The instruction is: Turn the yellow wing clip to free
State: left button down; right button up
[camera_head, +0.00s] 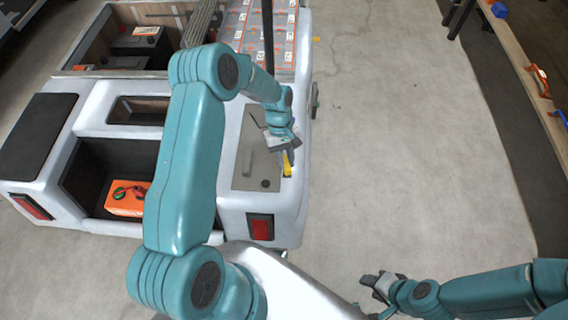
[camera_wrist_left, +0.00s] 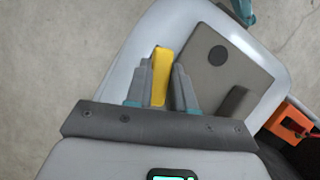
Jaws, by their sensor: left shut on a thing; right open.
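The yellow wing clip (camera_head: 287,165) is on the white side of the cart, at the right edge of a grey panel (camera_head: 262,152). It also shows in the left wrist view (camera_wrist_left: 162,66), upright between the fingers. My left gripper (camera_head: 286,150) reaches it from above and is shut on it; in the left wrist view the two grey fingers (camera_wrist_left: 162,88) stand on either side of the clip. The fingers hide the clip's lower part. My right gripper (camera_head: 375,283) is open and empty, low over the floor at the bottom right, far from the clip.
The cart (camera_head: 92,122) has an open bay with an orange box (camera_head: 127,198) and a rear red light (camera_head: 260,228). A dark post (camera_head: 268,35) rises behind the clip. A bench (camera_head: 520,60) with tools stands at the right. The floor between is clear.

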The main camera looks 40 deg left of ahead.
pick_arm(q)
jog(key=shift+w+d+m+g+y+b, duration=0.15)
jog(key=shift+m+g+y+b, duration=0.15)
jog(key=shift+m+b, duration=0.5)
jog(key=shift+w+d+m+g+y+b, duration=0.1)
jog(key=shift+d+m+g+y+b, duration=0.2)
jog(key=shift+m, duration=0.9)
jog(key=shift+a, duration=0.15)
jog(key=c, duration=1)
grip_release()
jog(key=shift+o, duration=0.2)
jog(key=shift+r, duration=0.1)
jog(key=v, duration=1.6)
jog(key=shift+r, duration=0.1)
